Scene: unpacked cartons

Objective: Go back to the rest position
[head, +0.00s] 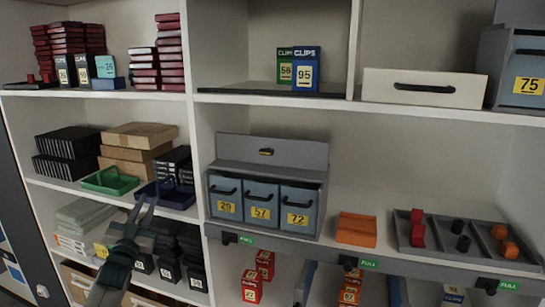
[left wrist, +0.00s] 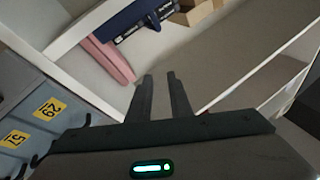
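My left gripper (head: 144,209) is raised in front of the shelf unit at the lower left of the head view. Its two fingers also show in the left wrist view (left wrist: 162,80), apart from each other with nothing between them. It is open and empty. My right gripper does not show in either view.
The shelf unit (head: 320,108) fills the view. A grey cabinet (head: 268,150) has blue drawers marked 29, 57 and 72. A green basket (head: 110,181), an orange block (head: 356,229) and a grey divided tray (head: 465,262) stand on shelves. Red boxes (head: 251,284) sit below.

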